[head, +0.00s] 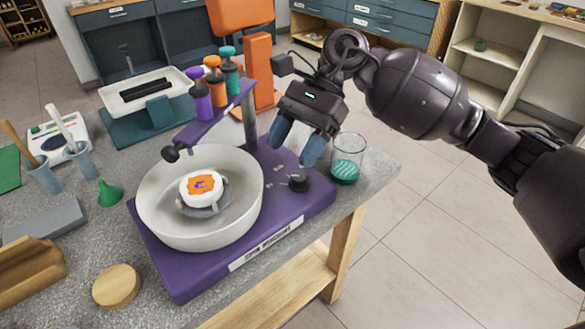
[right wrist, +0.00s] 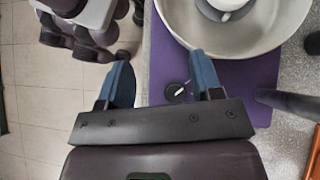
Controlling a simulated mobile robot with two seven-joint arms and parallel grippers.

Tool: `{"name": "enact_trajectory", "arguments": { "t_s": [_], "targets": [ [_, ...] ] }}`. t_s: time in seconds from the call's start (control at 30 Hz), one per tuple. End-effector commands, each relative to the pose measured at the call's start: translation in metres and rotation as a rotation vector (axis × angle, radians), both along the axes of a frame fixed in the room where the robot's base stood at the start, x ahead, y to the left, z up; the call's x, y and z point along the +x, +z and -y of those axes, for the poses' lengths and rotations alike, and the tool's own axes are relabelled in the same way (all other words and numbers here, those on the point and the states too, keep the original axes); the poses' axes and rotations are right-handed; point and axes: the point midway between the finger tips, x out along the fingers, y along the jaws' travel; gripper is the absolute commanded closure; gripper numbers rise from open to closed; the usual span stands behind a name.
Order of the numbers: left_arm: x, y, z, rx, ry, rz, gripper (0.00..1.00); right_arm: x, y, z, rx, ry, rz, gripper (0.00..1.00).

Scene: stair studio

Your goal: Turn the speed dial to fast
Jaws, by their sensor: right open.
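The speed dial (head: 298,182) is a small black knob on the front right of the purple base (head: 300,205), beside the white bowl (head: 155,215). In the right wrist view the dial (right wrist: 176,92) shows a white pointer mark and lies between the fingers, closer to the right one. My right gripper (head: 297,148) is open and empty, its blue fingers pointing down above and behind the dial, apart from it. Its fingers also show in the right wrist view (right wrist: 160,80). My left gripper is in neither view.
A glass beaker with green liquid (head: 346,160) stands just right of the base, close to the right gripper. A purple arm with coloured bottles (head: 215,85) rises behind the bowl. The bench's right edge (head: 385,190) is near.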

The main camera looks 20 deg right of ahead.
Motion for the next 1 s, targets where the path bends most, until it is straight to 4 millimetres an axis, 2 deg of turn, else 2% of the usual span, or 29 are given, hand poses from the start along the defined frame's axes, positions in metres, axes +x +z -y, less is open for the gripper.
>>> {"name": "enact_trajectory", "arguments": {
  "t_s": [0.03,0.1,0.23,0.4,0.57,1.0],
  "targets": [
    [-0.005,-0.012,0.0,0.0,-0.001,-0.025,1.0,0.011,-0.008,0.01,-0.065,0.04,0.046,0.4],
    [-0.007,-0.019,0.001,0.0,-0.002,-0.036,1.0,0.022,-0.007,0.023,-0.152,0.093,0.11,0.4],
    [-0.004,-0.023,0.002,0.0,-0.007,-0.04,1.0,0.037,-0.001,0.044,-0.274,0.163,0.193,0.4],
    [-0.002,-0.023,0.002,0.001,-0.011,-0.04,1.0,0.045,0.006,0.057,-0.352,0.203,0.24,0.4],
    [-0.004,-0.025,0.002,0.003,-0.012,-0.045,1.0,0.043,0.0,0.056,-0.362,0.209,0.245,0.4],
    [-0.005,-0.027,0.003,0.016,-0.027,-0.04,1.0,0.025,-0.066,0.036,-0.358,0.209,0.24,0.4]
  ]
}}
